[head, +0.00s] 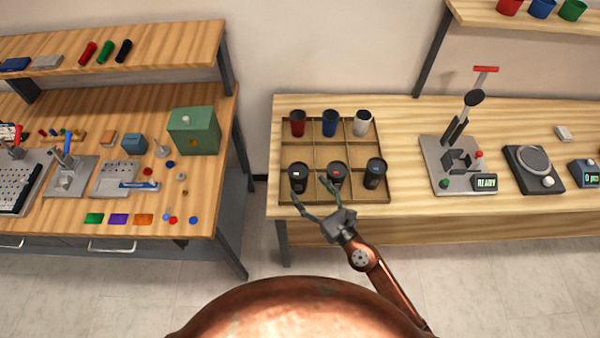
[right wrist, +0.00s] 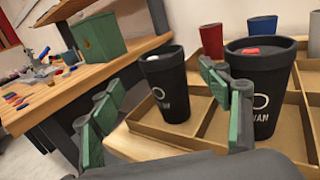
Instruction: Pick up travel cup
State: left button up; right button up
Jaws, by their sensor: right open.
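Three dark travel cups with lids stand in the front row of a divided tray (head: 318,198): a left one (head: 298,177), a middle one with a red mark on its lid (head: 336,174) and a right one with a blue mark (head: 375,173). My right gripper (head: 312,196) is open and empty at the tray's front edge, just in front of the left and middle cups. In the right wrist view its green-padded fingers (right wrist: 165,120) are spread, with the left cup (right wrist: 166,85) between and beyond them. The middle cup (right wrist: 262,85) stands behind the right finger. My left gripper is not in view.
Red (head: 297,123), blue (head: 330,123) and white (head: 362,122) cups stand in the tray's back row. A separate cluttered workbench with a green box (head: 194,131) is on the left, beyond a floor gap.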

aim_at(304, 180)
jog(key=x, duration=0.3)
jog(key=shift+w+r, duration=0.25)
jog(key=shift+x, duration=1.25)
jog(key=shift+w+a, duration=0.2)
jog(key=shift+w, duration=0.35)
jog(key=c, duration=0.5)
jog(key=shift+c, duration=1)
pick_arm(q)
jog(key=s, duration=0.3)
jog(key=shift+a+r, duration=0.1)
pick_arm(e)
jog(key=shift+c, duration=0.8)
